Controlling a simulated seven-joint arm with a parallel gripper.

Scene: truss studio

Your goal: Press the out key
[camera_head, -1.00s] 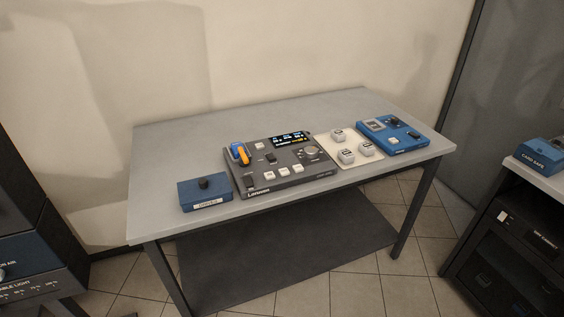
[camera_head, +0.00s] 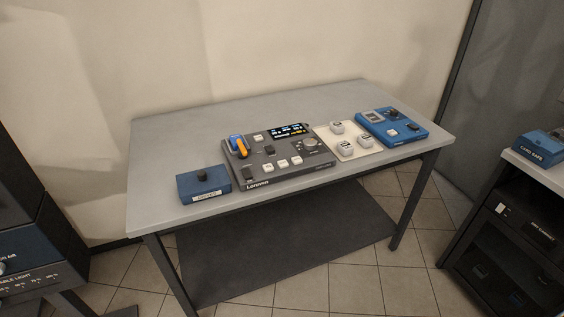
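My gripper is not in view. A dark grey console (camera_head: 287,176) lies on the table, with a lit screen (camera_head: 286,131), a blue and orange lever (camera_head: 239,147), a round knob (camera_head: 310,143) and a row of white keys (camera_head: 282,163). A cream pad (camera_head: 366,155) to its right carries three raised white keys, one at the back (camera_head: 337,128) and two in front (camera_head: 345,148), (camera_head: 366,142). The lettering on the keys is too small to read, so I cannot tell which one is the out key. Nothing touches the keys.
The grey table (camera_head: 200,135) is clear behind the devices. A blue panel (camera_head: 393,127) stands right of the pad. Dark equipment stands at the left and right edges; a blue "CARD SAFE" box (camera_head: 538,147) sits at right.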

